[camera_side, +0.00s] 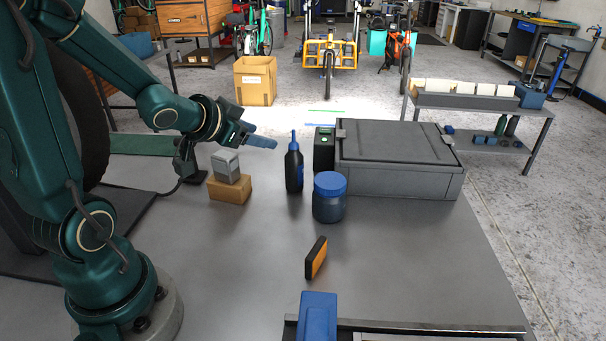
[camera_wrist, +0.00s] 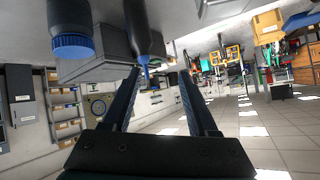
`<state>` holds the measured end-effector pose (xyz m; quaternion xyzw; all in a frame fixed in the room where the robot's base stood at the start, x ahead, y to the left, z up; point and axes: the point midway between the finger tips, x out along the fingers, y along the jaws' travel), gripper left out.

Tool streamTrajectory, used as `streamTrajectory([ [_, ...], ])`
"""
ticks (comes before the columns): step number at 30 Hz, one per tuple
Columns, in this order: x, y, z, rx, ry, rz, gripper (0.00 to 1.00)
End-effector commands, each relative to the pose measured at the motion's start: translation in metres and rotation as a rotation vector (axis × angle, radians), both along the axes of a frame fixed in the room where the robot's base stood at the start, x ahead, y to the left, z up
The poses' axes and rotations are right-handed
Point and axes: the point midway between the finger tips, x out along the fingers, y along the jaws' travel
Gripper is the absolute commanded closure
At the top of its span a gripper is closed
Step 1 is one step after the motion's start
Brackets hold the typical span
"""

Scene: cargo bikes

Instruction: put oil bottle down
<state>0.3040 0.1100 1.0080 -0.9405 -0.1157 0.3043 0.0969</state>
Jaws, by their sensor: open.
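The oil bottle (camera_side: 293,170) is black with a blue nozzle. It stands upright on the grey table in the side view, left of a dark jar with a blue lid. My gripper (camera_side: 262,141) is open and empty, just left of the bottle at about the height of its top, with a gap between them. In the wrist view, which is turned upside down, the bottle (camera_wrist: 142,30) hangs from the top edge with its nozzle pointing toward the space between the open fingers (camera_wrist: 160,78).
The blue-lidded jar (camera_side: 329,205), a black box (camera_side: 324,150) and a large grey case (camera_side: 395,182) stand right of the bottle. A grey block on a cardboard box (camera_side: 229,189) sits to the left. An orange-black item (camera_side: 316,258) stands nearer. The table's front middle (camera_side: 230,270) is clear.

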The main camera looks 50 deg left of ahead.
Motion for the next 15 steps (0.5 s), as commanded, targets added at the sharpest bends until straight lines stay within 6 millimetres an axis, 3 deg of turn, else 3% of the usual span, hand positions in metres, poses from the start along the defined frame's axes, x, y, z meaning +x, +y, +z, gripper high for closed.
streamTrajectory([
  [1, -0.005, -0.01, 0.01, 0.014, 0.02, 0.016, 0.41],
  [6, -0.042, -0.048, 0.021, -0.044, 0.149, 0.069, 0.41],
  [15, -0.124, -0.133, 0.02, -0.243, 0.384, -0.053, 0.41],
])
